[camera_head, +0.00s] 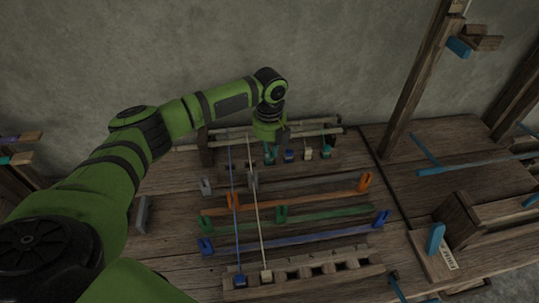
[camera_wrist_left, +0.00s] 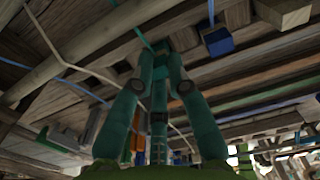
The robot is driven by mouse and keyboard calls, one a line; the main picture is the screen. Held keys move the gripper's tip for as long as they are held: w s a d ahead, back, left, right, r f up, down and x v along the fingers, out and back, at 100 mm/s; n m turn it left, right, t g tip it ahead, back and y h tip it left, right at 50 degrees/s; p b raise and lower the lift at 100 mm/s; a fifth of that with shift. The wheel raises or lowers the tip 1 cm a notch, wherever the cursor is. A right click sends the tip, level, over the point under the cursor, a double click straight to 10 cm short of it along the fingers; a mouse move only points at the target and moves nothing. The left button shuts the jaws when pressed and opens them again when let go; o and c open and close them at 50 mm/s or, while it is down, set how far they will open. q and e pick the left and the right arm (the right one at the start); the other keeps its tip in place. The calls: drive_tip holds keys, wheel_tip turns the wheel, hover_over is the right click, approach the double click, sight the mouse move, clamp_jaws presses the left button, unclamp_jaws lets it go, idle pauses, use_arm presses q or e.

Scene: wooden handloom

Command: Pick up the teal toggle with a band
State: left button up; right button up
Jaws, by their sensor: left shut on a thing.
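My left gripper (camera_head: 270,154) reaches down from its arm to the back rack on the loom table. A thin teal band (camera_wrist_left: 143,39) runs up from beside the toggle. In the head view the gripper mostly hides this toggle. Right of it on the rack stand a blue toggle (camera_head: 289,155), a cream toggle (camera_head: 308,154) and another teal toggle (camera_head: 326,152). My right gripper is not in view.
A front slotted rack (camera_head: 303,271) holds a blue toggle (camera_head: 240,280) and a cream toggle (camera_head: 266,276), with cords running back from them. Grey, orange (camera_head: 300,202), green and blue bars lie between the racks. A wooden post (camera_head: 414,80) rises at right.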

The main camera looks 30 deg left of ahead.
use_arm(q)
drive_tip(key=shift+r, duration=0.45)
drive_tip(key=r, duration=0.1)
drive_tip(key=r+b, duration=0.1)
drive_tip(key=r, duration=0.1)
drive_tip(key=shift+d+r, duration=0.25)
drive_tip(key=shift+d, duration=0.15)
drive_tip(key=s+d+r+b, duration=0.1)
drive_tip(key=d+r, duration=0.5)
drive_tip(key=d, duration=0.3)
drive_tip(key=shift+s+d+b, duration=0.25)
drive_tip(key=shift+d+b, duration=0.05)
drive_tip(key=shift+d, duration=0.05)
drive_tip(key=shift+s+d+r, duration=0.15)
drive_tip(key=shift+d+r, duration=0.2)
drive_tip(key=shift+d, duration=0.2)
